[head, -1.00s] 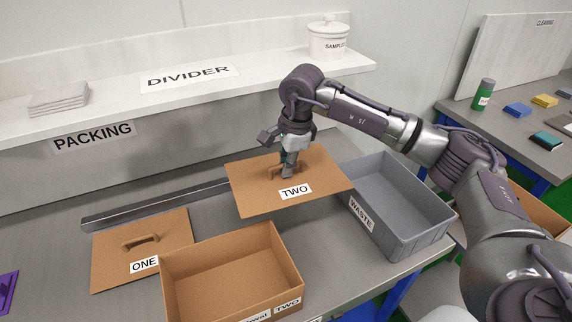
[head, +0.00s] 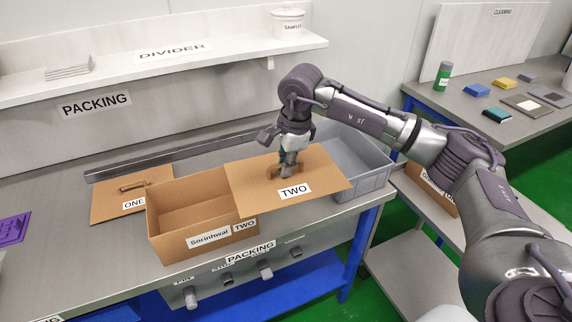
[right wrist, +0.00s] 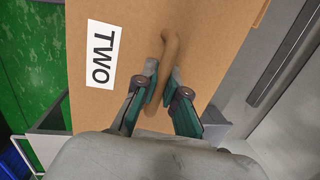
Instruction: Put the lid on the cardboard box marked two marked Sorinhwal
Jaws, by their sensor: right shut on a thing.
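The open cardboard box (head: 172,227) with labels reading Sorinhwal and TWO stands on the packing table. Its inside looks empty where it shows. My right gripper (head: 287,170) is shut on the handle of the flat cardboard lid marked TWO (head: 248,193). The lid is held right of the box, and its left edge overlaps the box's right end in the head view. In the right wrist view the fingers (right wrist: 166,92) close around the curved handle of the lid (right wrist: 120,22). My left gripper is not in view.
A lid marked ONE (head: 108,206) lies left behind the box. A grey bin (head: 375,183) stands behind the held lid at right. A metal rail (head: 180,159) runs along the back.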

